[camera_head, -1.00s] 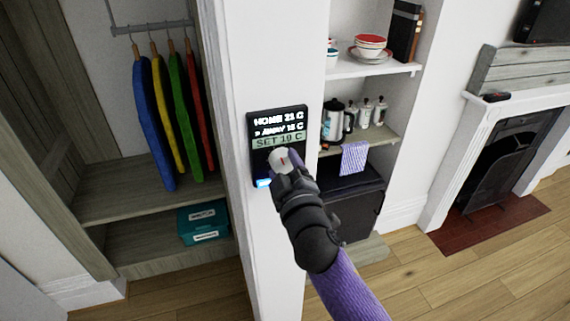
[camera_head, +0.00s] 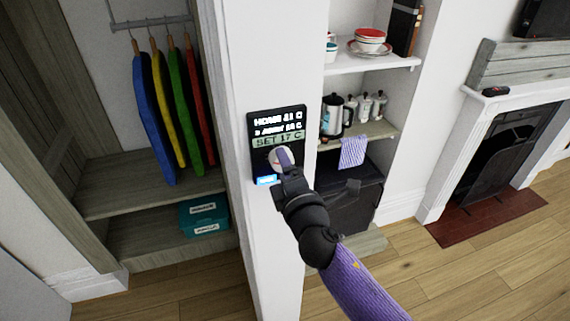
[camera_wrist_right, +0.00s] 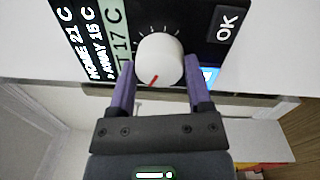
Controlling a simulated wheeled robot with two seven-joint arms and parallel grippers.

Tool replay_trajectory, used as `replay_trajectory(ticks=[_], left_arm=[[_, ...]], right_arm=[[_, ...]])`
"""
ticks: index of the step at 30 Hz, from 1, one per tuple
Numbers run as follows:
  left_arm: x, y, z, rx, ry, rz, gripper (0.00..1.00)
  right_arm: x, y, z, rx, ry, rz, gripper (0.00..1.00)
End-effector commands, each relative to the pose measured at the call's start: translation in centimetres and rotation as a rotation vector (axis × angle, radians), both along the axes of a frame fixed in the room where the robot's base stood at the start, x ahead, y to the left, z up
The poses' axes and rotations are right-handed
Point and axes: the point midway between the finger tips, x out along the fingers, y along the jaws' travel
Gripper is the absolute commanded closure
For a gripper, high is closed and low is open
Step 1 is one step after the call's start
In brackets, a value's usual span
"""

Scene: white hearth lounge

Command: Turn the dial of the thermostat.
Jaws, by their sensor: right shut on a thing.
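The thermostat (camera_head: 257,150) is a black panel on the white wall end. Its display reads HOME 21 C, AWAY 15 C and a green SET 17 C line. The white round dial (camera_wrist_right: 160,57) has a red mark pointing down and slightly left in the wrist view. My right gripper (camera_wrist_right: 158,72) is shut on the dial, one purple finger on each side of it. In the head view, the right gripper (camera_head: 284,160) partly hides the dial (camera_head: 273,159). My left gripper is not in view.
An open wardrobe with colored garments (camera_head: 183,110) and a teal box (camera_head: 204,215) is on the left. Shelves with bowls (camera_head: 370,40), a kettle (camera_head: 332,116) and a towel (camera_head: 353,152) are on the right. A fireplace (camera_head: 500,155) stands farther right.

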Motion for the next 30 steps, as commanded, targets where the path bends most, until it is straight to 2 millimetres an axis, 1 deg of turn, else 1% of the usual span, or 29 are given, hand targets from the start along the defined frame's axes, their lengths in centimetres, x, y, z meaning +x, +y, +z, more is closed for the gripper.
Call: replay_trajectory(ticks=[9,25,26,27,29,30], left_arm=[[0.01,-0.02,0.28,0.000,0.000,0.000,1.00],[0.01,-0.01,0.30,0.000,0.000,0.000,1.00],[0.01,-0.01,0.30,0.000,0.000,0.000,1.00],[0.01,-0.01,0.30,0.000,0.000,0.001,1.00],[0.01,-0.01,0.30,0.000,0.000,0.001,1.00],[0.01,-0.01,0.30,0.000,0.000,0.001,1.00]], right_arm=[[0.00,0.01,-0.03,-0.095,-0.030,0.000,0.95],[-0.01,0.00,-0.06,-0.111,-0.035,0.000,0.95],[-0.01,0.00,-0.06,-0.111,-0.035,0.000,0.29],[-0.01,0.00,-0.06,-0.111,-0.035,0.000,0.21],[-0.01,0.00,-0.05,-0.111,-0.035,0.000,0.08],[0.00,-0.01,-0.05,-0.111,-0.035,0.000,0.00]])
